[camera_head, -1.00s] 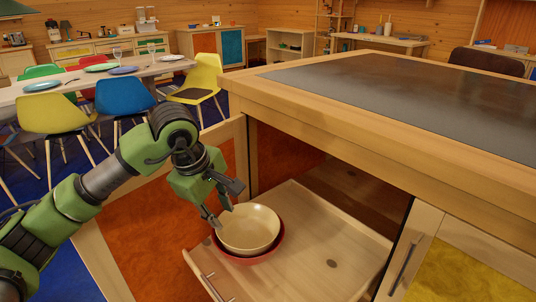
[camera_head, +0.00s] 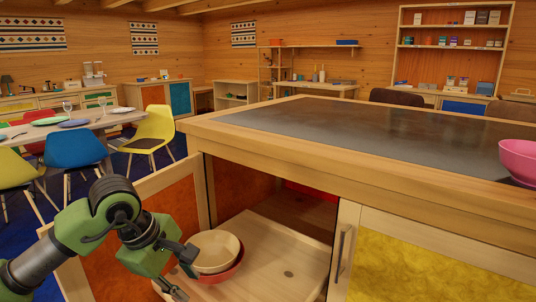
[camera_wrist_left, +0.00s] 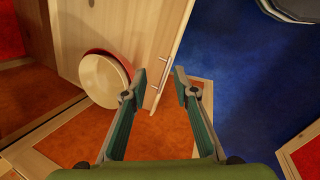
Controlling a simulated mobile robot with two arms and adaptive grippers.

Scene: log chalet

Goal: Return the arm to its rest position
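My left gripper (camera_head: 187,272) is open and empty at the lower left of the head view, just left of the bowls and at the front of the pulled-out drawer. Its two fingers, apart with nothing between them, also show in the left wrist view (camera_wrist_left: 160,83). A cream bowl (camera_head: 214,250) sits nested in a red bowl (camera_head: 224,275). The cream bowl also shows in the left wrist view (camera_wrist_left: 100,82), left of the fingers and apart from them. My right gripper is not in view.
The wooden drawer (camera_head: 268,262) is pulled out beneath a dark-topped counter (camera_head: 380,125). An orange cabinet door (camera_head: 175,210) stands open behind my left arm. A pink bowl (camera_head: 520,160) sits at the counter's right edge. Blue floor (camera_wrist_left: 245,70) lies clear right of the fingers.

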